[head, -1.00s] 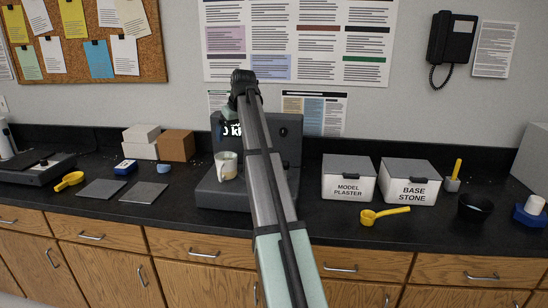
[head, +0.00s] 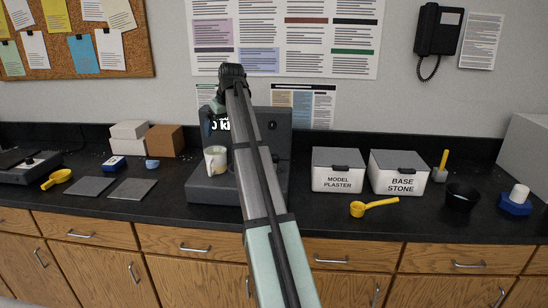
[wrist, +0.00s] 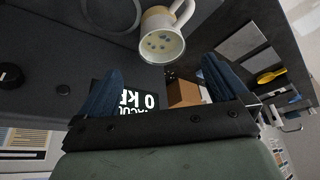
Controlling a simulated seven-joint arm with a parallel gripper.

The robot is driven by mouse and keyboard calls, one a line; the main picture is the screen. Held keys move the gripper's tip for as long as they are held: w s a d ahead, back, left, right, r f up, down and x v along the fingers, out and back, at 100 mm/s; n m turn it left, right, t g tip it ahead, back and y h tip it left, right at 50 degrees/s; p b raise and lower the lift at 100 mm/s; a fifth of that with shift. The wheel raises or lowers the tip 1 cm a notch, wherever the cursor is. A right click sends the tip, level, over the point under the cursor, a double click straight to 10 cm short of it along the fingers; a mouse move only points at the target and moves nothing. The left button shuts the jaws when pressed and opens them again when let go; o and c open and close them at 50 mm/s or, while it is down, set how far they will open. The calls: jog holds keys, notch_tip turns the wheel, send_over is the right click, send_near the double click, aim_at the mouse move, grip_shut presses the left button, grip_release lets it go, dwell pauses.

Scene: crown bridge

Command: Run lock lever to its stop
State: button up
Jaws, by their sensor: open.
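A dark grey vacuum mixer (head: 230,190) stands on the bench, mostly behind my arm. Its lit display shows "0 k…" (head: 219,126), cut off by my arm, and also shows in the wrist view (wrist: 150,101). A pale mug-like bowl with a handle (head: 215,160) is at the mixer's front; the wrist view shows bluish spots inside it (wrist: 160,45). A dark round knob (head: 272,125) is on the mixer's upper right. I cannot make out the lock lever for certain. My gripper (wrist: 162,65) is open and empty, its blue fingers apart, with the bowl beyond their tips.
To the right are the model plaster box (head: 338,171), base stone box (head: 398,174), yellow scoop (head: 372,206) and black bowl (head: 461,196). To the left are dark plates (head: 90,187), a brown box (head: 165,140) and another yellow scoop (head: 57,179). The bench front has some clear room.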

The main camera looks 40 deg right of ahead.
jog(key=shift+c, duration=0.4)
jog(key=shift+s+d, duration=0.1)
jog(key=shift+d, duration=0.15)
jog(key=shift+c, duration=0.7)
jog(key=shift+m+h, duration=0.3)
jog(key=shift+m, duration=0.2)
jog(key=s+d, duration=0.4)
jog(key=d, duration=0.1)
jog(key=shift+s+d+r, duration=0.25)
jog(key=shift+s+r, duration=0.05)
jog(key=c, duration=0.5)
jog(key=m+g+h, duration=0.1)
jog(key=m+h, duration=0.2)
jog(key=m, duration=0.5)
send_near(274, 155)
jog(key=x, duration=1.2)
jog(key=shift+d+f, duration=0.15)
jog(key=shift+f, duration=0.2)
jog(key=shift+c, duration=0.2)
